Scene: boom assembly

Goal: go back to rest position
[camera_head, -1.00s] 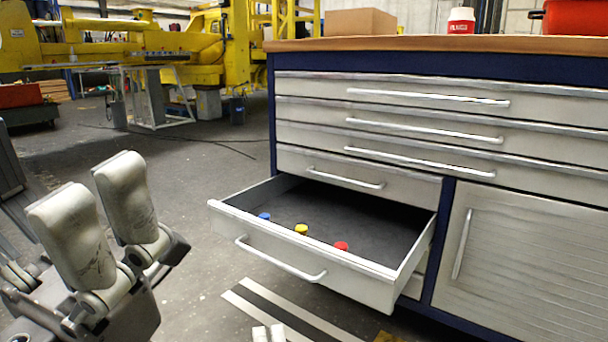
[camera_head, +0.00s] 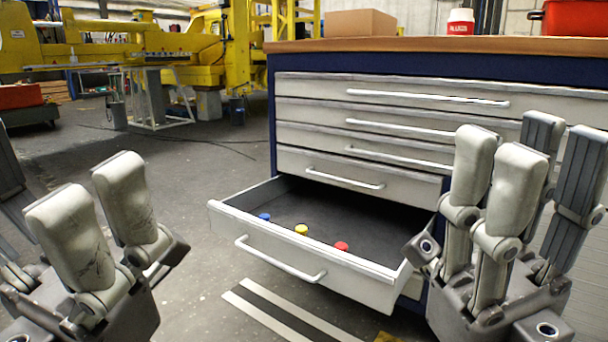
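My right gripper (camera_head: 528,165) stands at the right with its fingers pointing up. Its pale fingers and darker fingers are spread apart, with nothing between them.
The cabinet's lower drawer (camera_head: 290,252) is pulled open. Inside lie a blue piece (camera_head: 264,217), a yellow piece (camera_head: 301,229) and a red piece (camera_head: 341,246). A cardboard box (camera_head: 360,23), a red-and-white container (camera_head: 460,21) and a red bin (camera_head: 575,17) stand on top.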

